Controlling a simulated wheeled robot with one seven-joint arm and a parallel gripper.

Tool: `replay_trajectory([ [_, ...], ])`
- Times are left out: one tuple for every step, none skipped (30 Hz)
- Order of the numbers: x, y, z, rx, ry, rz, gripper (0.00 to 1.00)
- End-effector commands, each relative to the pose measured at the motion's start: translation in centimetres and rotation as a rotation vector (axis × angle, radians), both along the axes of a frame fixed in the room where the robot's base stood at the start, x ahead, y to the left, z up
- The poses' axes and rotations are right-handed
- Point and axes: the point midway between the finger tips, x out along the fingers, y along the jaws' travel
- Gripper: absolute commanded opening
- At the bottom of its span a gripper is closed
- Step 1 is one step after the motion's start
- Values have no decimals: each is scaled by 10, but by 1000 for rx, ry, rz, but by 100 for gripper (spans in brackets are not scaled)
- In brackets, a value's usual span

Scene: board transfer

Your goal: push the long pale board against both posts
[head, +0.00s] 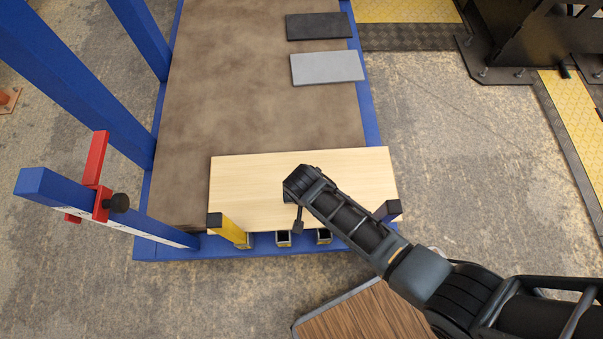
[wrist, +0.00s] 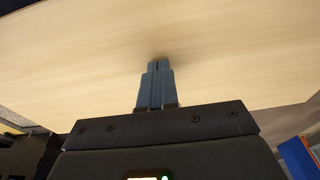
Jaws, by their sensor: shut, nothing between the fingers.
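The long pale board (head: 300,165) lies across the near end of the brown-topped platform. It also fills most of the wrist view (wrist: 90,50). A yellow post (head: 232,232) with a black cap stands at the board's near left. In the head view my arm's end hides the fingertips.
A dark grey plate (head: 319,26) and a light grey plate (head: 327,67) lie at the platform's far right. Blue uprights and a red clamp (head: 96,172) with a black knob stand at left. The platform's brown middle (head: 250,100) is clear. A wooden top (head: 365,315) is at the near side.

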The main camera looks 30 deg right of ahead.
Motion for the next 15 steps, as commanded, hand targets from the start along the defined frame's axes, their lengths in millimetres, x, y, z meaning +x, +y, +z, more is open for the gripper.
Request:
replay_trajectory([
  [-16, -1, -7, -4, 33, 3, 0],
  [-16, -1, -4, -4, 33, 3, 0],
  [-15, -1, 0, -4, 33, 3, 0],
  [-15, -1, 3, -4, 33, 3, 0],
  [-15, -1, 5, -4, 32, 3, 0],
  [-14, -2, 6, -4, 31, 2, 0],
  [-14, -2, 6, -4, 29, 3, 0],
  [-13, -2, 6, -4, 28, 3, 0],
  [-12, -2, 5, -4, 26, 2, 0],
  [-12, -3, 6, -4, 26, 2, 0],
  [-12, -4, 7, -3, 27, 2, 0],
  [-12, -6, 8, -2, 30, 1, 0],
  [-13, -7, 8, -1, 33, 2, 0],
  [-18, -5, 7, -2, 32, 5, 0],
  [-24, -2, 7, -3, 30, 7, 0],
])
